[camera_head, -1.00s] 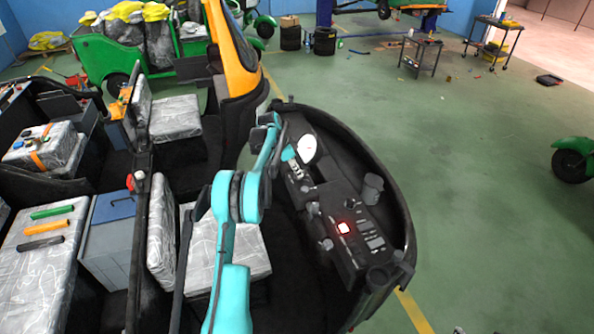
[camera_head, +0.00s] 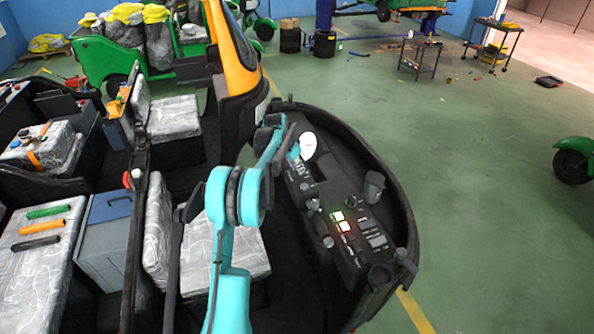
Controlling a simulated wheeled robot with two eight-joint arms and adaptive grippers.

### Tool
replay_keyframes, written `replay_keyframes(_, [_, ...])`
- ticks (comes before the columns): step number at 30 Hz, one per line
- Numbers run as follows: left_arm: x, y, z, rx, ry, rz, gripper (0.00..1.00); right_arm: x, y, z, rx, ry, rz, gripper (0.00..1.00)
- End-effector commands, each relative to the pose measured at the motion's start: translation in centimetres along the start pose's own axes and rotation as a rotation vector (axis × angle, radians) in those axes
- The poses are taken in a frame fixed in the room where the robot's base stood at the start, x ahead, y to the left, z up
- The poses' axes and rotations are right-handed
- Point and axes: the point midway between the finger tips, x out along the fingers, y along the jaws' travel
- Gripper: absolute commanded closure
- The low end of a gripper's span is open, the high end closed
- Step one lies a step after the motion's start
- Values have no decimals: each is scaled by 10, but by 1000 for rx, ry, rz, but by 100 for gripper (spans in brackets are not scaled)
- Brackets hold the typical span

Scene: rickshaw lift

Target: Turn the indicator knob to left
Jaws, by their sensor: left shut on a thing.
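The dark dashboard (camera_head: 358,262) of the vehicle curves through the middle of the head view. My left arm rises from the bottom, and its gripper (camera_head: 293,152) is at the far left part of the dashboard, beside a white round dial (camera_head: 308,146). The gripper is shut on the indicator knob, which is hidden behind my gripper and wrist. My right gripper is not in view.
A dark cup-shaped part (camera_head: 373,187) stands up from the dashboard. Wrapped seats (camera_head: 240,250) and a grey box with a blue lid (camera_head: 108,240) are at the left. Open green floor (camera_head: 480,170) lies to the right.

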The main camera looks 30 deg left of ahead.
Motion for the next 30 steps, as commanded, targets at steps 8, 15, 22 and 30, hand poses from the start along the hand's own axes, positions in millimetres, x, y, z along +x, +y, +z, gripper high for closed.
replay_keyframes(8, [0, 1, -1, -106, 2, -45, 100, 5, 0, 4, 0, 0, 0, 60])
replay_keyframes(15, [-1, 0, -1, -135, 2, -57, 100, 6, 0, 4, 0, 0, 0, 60])
replay_keyframes(22, [-1, 0, -1, -136, 3, -58, 100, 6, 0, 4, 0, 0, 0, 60])
replay_keyframes(30, [-1, 0, -1, -136, 2, -57, 66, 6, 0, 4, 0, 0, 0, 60])
